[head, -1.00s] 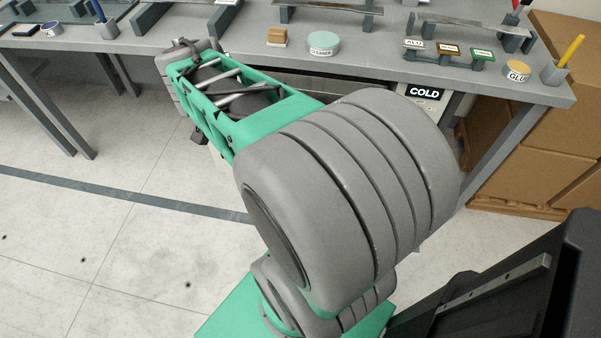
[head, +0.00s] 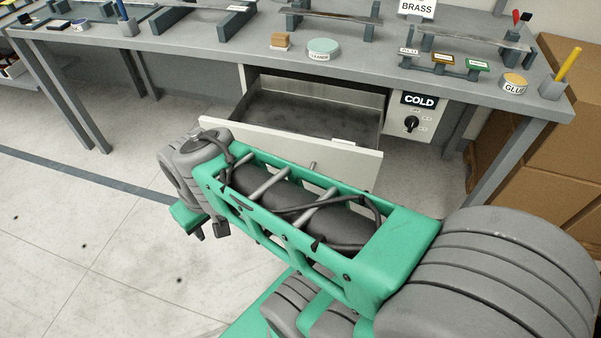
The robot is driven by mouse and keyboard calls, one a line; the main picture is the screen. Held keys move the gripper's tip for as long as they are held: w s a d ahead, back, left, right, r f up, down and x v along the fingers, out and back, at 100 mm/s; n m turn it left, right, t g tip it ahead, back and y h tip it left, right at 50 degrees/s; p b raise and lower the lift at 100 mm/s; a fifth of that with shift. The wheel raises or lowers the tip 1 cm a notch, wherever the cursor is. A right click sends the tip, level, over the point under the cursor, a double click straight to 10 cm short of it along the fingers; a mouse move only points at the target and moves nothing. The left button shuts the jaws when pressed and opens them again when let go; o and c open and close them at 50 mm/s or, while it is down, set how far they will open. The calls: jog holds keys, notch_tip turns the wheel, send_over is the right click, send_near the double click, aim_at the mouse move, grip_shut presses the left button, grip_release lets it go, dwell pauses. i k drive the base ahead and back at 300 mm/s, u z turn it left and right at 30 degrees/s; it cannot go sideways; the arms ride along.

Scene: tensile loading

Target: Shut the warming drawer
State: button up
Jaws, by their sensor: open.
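The warming drawer is pulled out under the workbench. Its pale front panel (head: 290,150) stands well away from the bench, and its grey inside (head: 310,112) looks empty. My arm reaches across in front of the drawer, its forearm overlapping the lower part of the panel in the picture. My gripper (head: 208,232) is only partly seen, low beyond the wrist at the left, in front of and left of the drawer. It is open, with nothing seen in it. Whether any of my arm touches the panel, I cannot tell.
A control box marked COLD (head: 418,115) with a black knob is right of the drawer. The workbench (head: 200,58) carries a round tin (head: 323,50), a glue pot (head: 513,84) and metal bars on stands. Cardboard boxes (head: 535,165) stand at the right. Floor at left is clear.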

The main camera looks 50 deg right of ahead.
aim_at(319, 110)
jog(key=k, duration=0.1)
jog(key=u, duration=0.95)
jog(key=i, duration=0.9)
jog(key=z, duration=3.1)
jog(key=i, duration=0.5)
jog(key=z, duration=0.1)
